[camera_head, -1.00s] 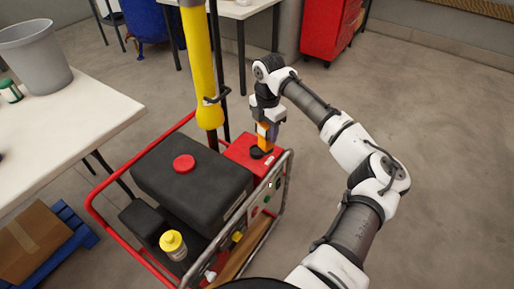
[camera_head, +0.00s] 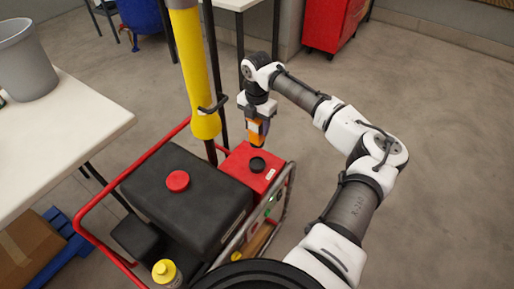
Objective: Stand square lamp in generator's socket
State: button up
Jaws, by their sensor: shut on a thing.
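My gripper (camera_head: 256,129) is shut on an orange block-like thing (camera_head: 255,134), which looks like the square lamp; the fingers hide part of it. It hangs upright above the red box (camera_head: 262,181) at the back of the generator (camera_head: 190,196). A round black fitting (camera_head: 257,164), which looks like the socket, sits on top of that red box. The lamp's lower end shows just above and slightly behind the fitting in the picture, apart from it as far as I can tell.
A tall yellow column (camera_head: 190,65) stands just left of my gripper, with a black hook-like bracket (camera_head: 213,105). The generator's tank has a red cap (camera_head: 177,181). A yellow-capped bottle (camera_head: 165,272) stands in front. A white table (camera_head: 60,130) is at left. Floor to the right is clear.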

notch_tip(320, 180, down, 12)
jog(key=shift+r+p, duration=0.1)
jog(key=shift+p, duration=0.75)
jog(key=o, duration=1.2)
notch_tip(320, 180, up, 12)
jog(key=b, duration=0.2)
jog(key=shift+b, duration=0.35)
jog(key=shift+a, duration=0.1)
